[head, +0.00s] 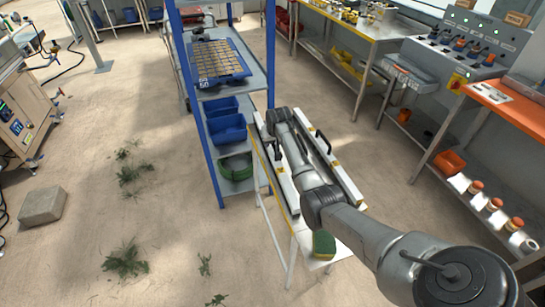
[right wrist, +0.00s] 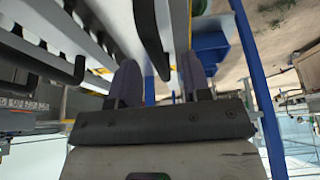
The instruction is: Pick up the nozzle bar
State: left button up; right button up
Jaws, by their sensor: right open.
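Two long pale bars lie side by side on a narrow stand, the left bar (head: 289,191) partly under my right arm and the right bar (head: 345,180) in clearer view. A black handle (head: 323,141) stands up on the right one. I cannot tell which is the nozzle bar. My right gripper (right wrist: 160,72) is over the far end of the left bar; in the head view my own wrist mostly hides it. In the right wrist view its two fingers are apart, and a black handle (right wrist: 149,35) shows between them, not gripped. My left gripper is out of view.
A blue-framed shelf (head: 212,150) stands close left of the bars, with a seed tray (head: 196,80) and blue bins (head: 226,128). A green and yellow sponge (head: 324,243) lies on the stand's near end. An orange-topped bench (head: 500,101) is at the right.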

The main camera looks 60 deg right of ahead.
jog(key=shift+b+x, duration=0.3)
jog(key=shift+x, duration=0.8)
grip_shut()
